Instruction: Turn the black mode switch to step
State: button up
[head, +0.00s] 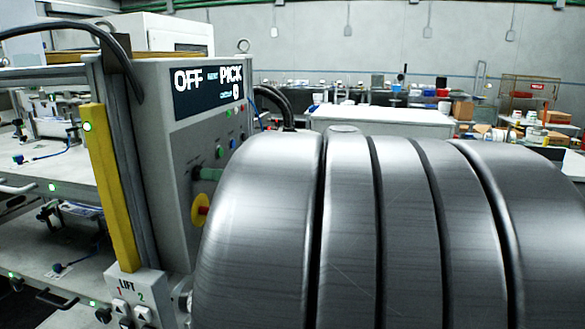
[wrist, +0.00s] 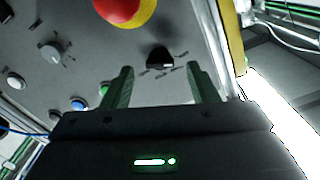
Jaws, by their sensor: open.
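The black mode switch (wrist: 159,58) is on the grey control panel (wrist: 90,50) in the wrist view, with small labels around it too blurred to read. My gripper (wrist: 160,69) is open, its two green fingers to the left and right of the switch. The fingertips appear close to the panel, and I cannot tell whether they touch the switch. In the head view a green finger (head: 208,173) shows beside the panel, and my arm hides the rest of the gripper. The panel's display (head: 208,89) reads OFF and PICK.
A red emergency stop with a yellow base (wrist: 127,10) is near the switch. A grey knob (wrist: 50,52), a blue button (wrist: 78,103) and a green button (wrist: 103,90) are to the left. A yellow post (head: 110,185) stands left of the panel in the head view.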

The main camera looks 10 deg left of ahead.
jog(key=shift+a, duration=1.05)
jog(key=c, duration=1)
jog(key=shift+o, duration=0.2)
